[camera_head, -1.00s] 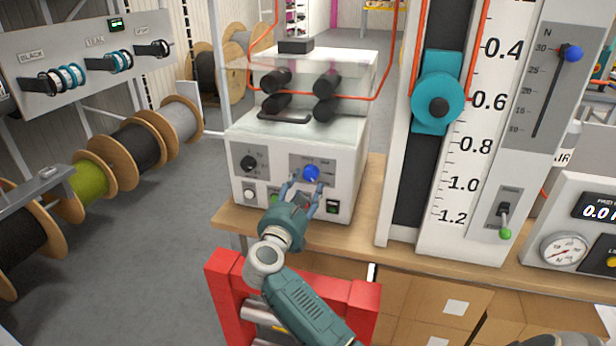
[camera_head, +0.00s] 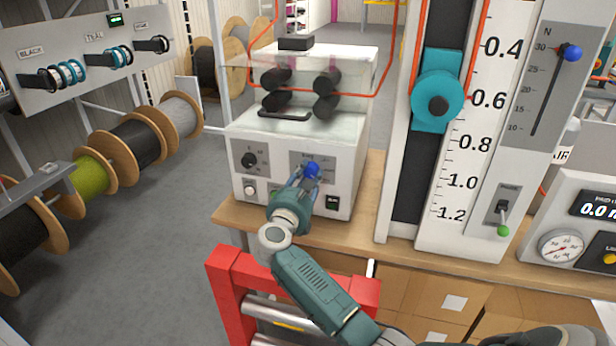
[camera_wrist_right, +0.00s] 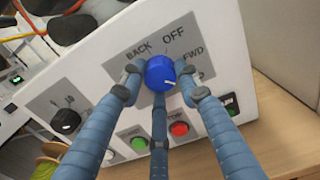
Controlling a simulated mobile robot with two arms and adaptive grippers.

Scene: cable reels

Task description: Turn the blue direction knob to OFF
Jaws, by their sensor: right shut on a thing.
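The blue direction knob (camera_head: 311,170) is on the front panel of the white machine (camera_head: 340,160). In the right wrist view the knob (camera_wrist_right: 160,73) sits below the printed words BACK, OFF and FWD, with OFF at the top. A short white mark shows on the lower right of its face. My right gripper (camera_head: 305,176) is shut on the knob. In the right wrist view its fingers (camera_wrist_right: 160,85) are around the knob, one on each side and one below. My left gripper is not in view.
A black knob (camera_head: 249,160) is left of the blue one. Green (camera_wrist_right: 139,144) and red (camera_wrist_right: 180,129) buttons and a black rocker switch (camera_head: 332,203) lie below. A tall scale (camera_head: 465,150) stands right of the machine on the wooden bench (camera_head: 370,200).

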